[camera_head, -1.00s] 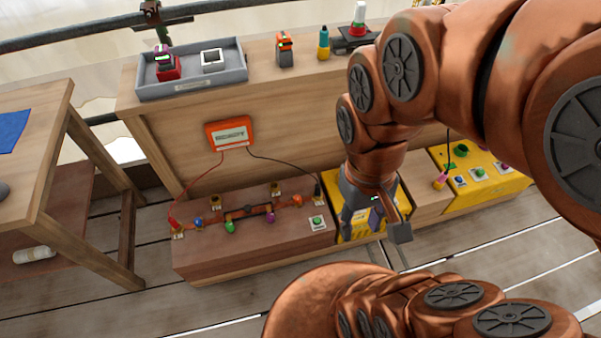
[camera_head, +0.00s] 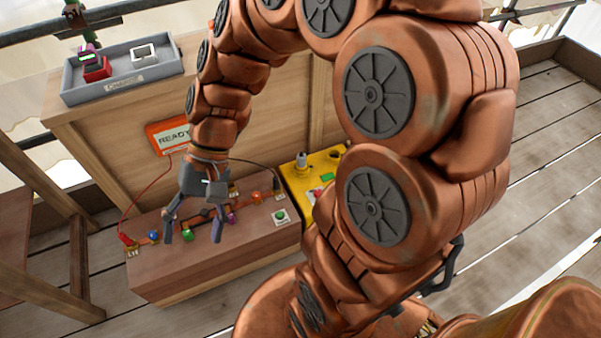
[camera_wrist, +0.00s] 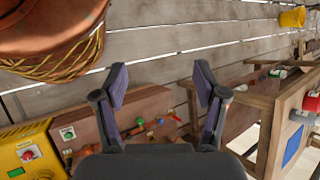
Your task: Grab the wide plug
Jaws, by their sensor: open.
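I cannot tell which is the wide plug. My gripper (camera_head: 192,237) is open, pointing down over the left-middle of this strip, and its fingers partly hide it. In the wrist view my gripper (camera_wrist: 161,85) has its fingers apart with nothing between them; the green piece (camera_wrist: 139,121) shows low between the fingers.
A red lead clip (camera_head: 127,241) is at the step's left end, wired to an orange "READY" box (camera_head: 172,136). A green button (camera_head: 281,216) is at the right end. A yellow box (camera_head: 300,178) stands right of the step. A grey tray (camera_head: 120,88) sits above.

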